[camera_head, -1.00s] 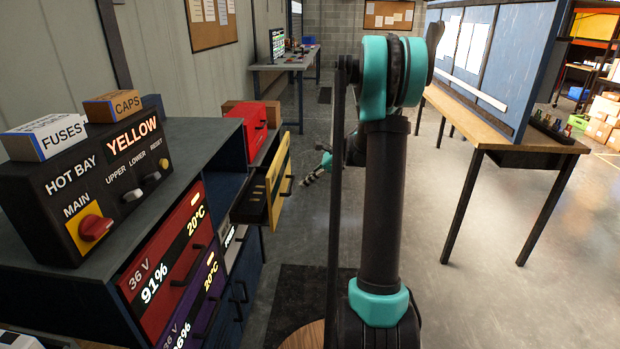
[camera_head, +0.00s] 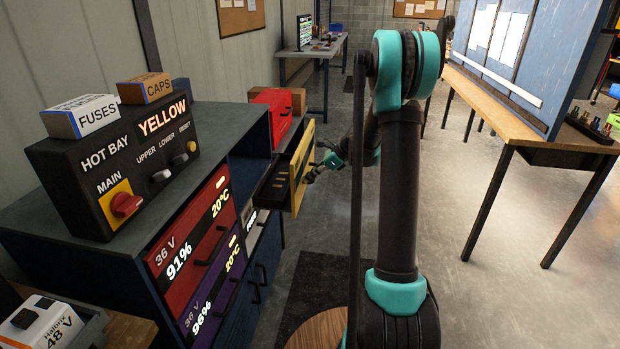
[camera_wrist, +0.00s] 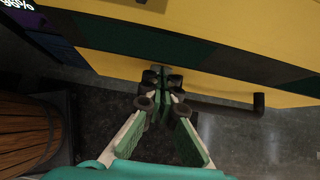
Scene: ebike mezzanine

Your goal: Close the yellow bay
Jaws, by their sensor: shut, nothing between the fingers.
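The yellow bay (camera_head: 300,165) is a drawer with a yellow front, pulled out from the dark cabinet (camera_head: 251,160) on the left. Its dark inside shows behind the front. My gripper (camera_head: 311,176) is shut and empty, close to the outer face of that front. In the wrist view, the yellow front with a dark green band (camera_wrist: 200,60) fills the top, and a dark bar handle (camera_wrist: 259,104) runs along its lower part. My fingers (camera_wrist: 162,80) are together near the lower edge of the front. I cannot tell whether they touch it.
A control box (camera_head: 110,170) reading "HOT BAY YELLOW" stands on the cabinet. Red (camera_head: 190,235) and purple (camera_head: 215,285) bay fronts are flush below. A red case (camera_head: 272,108) sits behind. A workbench (camera_head: 500,110) stands right.

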